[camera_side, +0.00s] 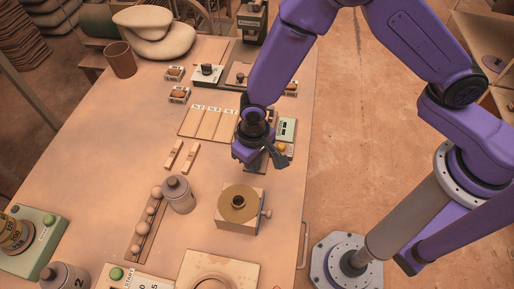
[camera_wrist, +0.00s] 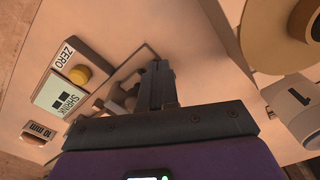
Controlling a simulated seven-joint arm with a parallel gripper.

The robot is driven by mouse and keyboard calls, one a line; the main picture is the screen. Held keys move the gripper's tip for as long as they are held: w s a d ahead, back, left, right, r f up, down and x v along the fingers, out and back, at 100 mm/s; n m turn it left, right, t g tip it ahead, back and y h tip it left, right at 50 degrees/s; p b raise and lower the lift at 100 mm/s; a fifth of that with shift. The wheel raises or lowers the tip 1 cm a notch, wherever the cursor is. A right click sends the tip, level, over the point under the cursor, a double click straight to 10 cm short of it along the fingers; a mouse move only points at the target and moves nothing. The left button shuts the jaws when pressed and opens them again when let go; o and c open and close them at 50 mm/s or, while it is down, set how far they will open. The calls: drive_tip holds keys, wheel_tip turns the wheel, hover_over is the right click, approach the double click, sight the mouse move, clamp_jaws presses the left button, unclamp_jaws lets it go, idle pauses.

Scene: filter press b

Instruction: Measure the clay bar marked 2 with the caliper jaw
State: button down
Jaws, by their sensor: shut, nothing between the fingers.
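Two small tan bars, one (camera_side: 173,155) left of the other (camera_side: 191,157), lie on the table left of my gripper. I cannot read any mark on them, so I cannot tell which is 2. The caliper unit (camera_side: 286,130) is partly hidden behind my gripper. In the wrist view the unit shows a yellow ZERO button (camera_wrist: 79,74) and a display (camera_wrist: 62,98) labelled SHRINK. My gripper (camera_side: 276,160) is shut and empty, low beside the caliper unit. Its fingers (camera_wrist: 157,72) also show shut in the wrist view and hide part of the jaw area.
A slotted board (camera_side: 209,123) lies behind the bars. A wooden block with a round brass-coloured disc (camera_side: 238,205) and a grey canister (camera_side: 180,197) stand nearer the camera. Several balls sit in a rack (camera_side: 135,243).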

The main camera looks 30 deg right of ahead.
drive_tip(key=shift+w+d, duration=0.9)
drive_tip(key=shift+d, duration=0.05)
idle(1.6)
drive_tip(key=shift+s+a, duration=0.3)
drive_tip(key=shift+a, duration=0.05)
idle(0.6)
wheel_tip(320, 180, up, 8)
drive_tip(key=shift+s+a, duration=0.15)
idle(1.2)
idle(0.4)
drive_tip(key=s+d+r+n, duration=0.3)
drive_tip(key=s+d, duration=0.3)
drive_tip(key=d, duration=0.2)
drive_tip(key=s+d+r+n, duration=0.3)
drive_tip(key=s+d+r, duration=0.3)
drive_tip(key=d, duration=0.2)
drive_tip(key=s+d+r+n, duration=0.3)
drive_tip(key=s+d+r, duration=0.2)
drive_tip(key=d, duration=0.3)
drive_tip(key=shift+s+d+r+n, duration=0.3)
drive_tip(key=shift+s+d, duration=0.1)
drive_tip(key=shift+s, duration=0.1)
